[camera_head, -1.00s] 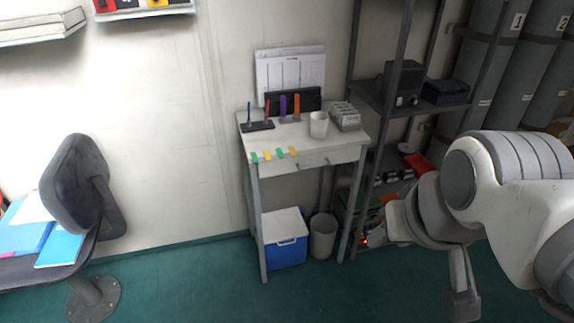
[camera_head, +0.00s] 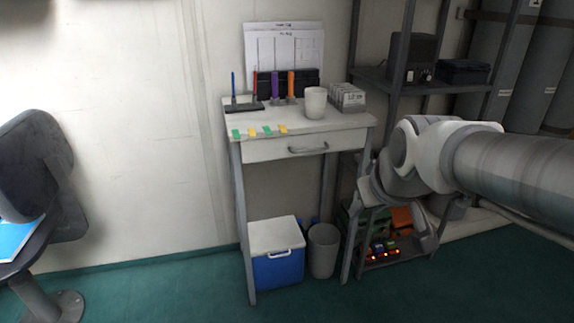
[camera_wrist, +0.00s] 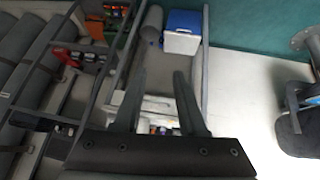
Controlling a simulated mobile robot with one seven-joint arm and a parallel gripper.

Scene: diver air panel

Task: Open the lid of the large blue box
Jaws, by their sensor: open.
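The large blue box (camera_head: 277,268) is a cooler with a blue body and a white lid (camera_head: 275,234). It stands on the green floor under the small desk, and the lid lies shut on it. A pale handle shows on its front. In the wrist view the blue box (camera_wrist: 184,22) is near the top, seen the other way up, with its white lid (camera_wrist: 181,43). My gripper (camera_wrist: 160,74) is open with nothing between its fingers, well apart from the box. In the head view my arm is at the right, beside the desk, and the fingertips are hard to make out.
A grey bin (camera_head: 323,251) stands just right of the box. The desk (camera_head: 232,141) is above, with legs beside the box and a mug (camera_head: 315,102) on top. A metal shelf (camera_head: 408,110) is at the right, a chair (camera_head: 35,160) at the left. Floor in front is open.

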